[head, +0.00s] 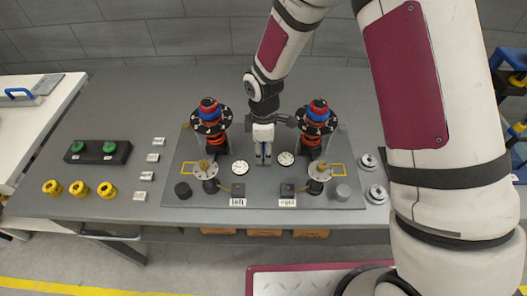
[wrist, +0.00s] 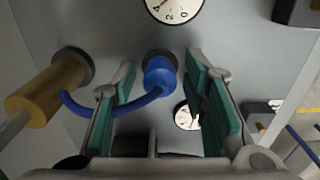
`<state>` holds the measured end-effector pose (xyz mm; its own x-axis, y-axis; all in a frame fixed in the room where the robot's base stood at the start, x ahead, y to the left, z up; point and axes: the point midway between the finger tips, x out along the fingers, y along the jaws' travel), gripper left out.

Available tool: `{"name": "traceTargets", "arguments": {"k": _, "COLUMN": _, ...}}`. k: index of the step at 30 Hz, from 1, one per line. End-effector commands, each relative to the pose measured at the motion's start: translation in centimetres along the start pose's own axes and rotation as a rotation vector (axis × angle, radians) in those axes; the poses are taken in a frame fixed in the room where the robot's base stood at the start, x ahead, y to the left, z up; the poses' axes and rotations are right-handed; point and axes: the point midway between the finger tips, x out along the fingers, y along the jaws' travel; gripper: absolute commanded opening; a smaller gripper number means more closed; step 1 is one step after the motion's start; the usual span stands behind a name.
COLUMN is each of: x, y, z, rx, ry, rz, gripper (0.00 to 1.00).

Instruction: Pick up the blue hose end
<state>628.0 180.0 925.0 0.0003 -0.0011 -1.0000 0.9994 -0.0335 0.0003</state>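The blue hose end (wrist: 160,76) is a short round blue plug in the wrist view, against the grey panel. A thin blue hose curves from it leftward to behind a brass cylinder (wrist: 47,90). My gripper (wrist: 163,92) is open, with green-padded fingers to the left and right of the hose end and a gap showing on each side. The left finger crosses in front of the hose. In the head view my gripper (head: 263,158) points down at the middle of the panel, between two dials; I cannot make out the hose end there.
The grey panel (head: 225,190) carries two black, orange and blue columns (head: 210,125) (head: 317,125) flanking my gripper closely. White dials (head: 240,167) (head: 286,158) sit near it. Yellow rings (head: 79,189) and a black block with green knobs (head: 98,152) stand left.

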Motion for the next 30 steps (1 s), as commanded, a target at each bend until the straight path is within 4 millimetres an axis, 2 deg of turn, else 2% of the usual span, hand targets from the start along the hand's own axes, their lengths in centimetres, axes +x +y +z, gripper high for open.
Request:
{"name": "traceTargets", "arguments": {"k": 1, "x": 0.0, "y": 0.0, "z": 0.0, "rx": 0.0, "ry": 0.0, "rz": 0.0, "gripper": 0.22}}
{"name": "traceTargets", "arguments": {"k": 4, "x": 0.0, "y": 0.0, "z": 0.0, "rx": 0.0, "ry": 0.0, "rz": 0.0, "gripper": 0.0}}
{"name": "traceTargets", "arguments": {"k": 17, "x": -0.3, "y": 0.0, "z": 0.0, "rx": 0.0, "ry": 0.001, "rz": 0.001, "gripper": 0.0}}
{"name": "traceTargets", "arguments": {"k": 23, "x": -1.6, "y": 0.1, "z": 0.0, "rx": 0.001, "ry": 0.002, "rz": 0.002, "gripper": 0.0}}
{"name": "traceTargets", "arguments": {"k": 28, "x": -3.8, "y": 0.2, "z": -0.1, "rx": 0.001, "ry": 0.003, "rz": 0.004, "gripper": 0.0}}
{"name": "traceTargets", "arguments": {"k": 30, "x": -3.7, "y": -1.8, "z": -0.1, "rx": -0.002, "ry": 0.0, "rz": -0.002, "gripper": 0.0}}
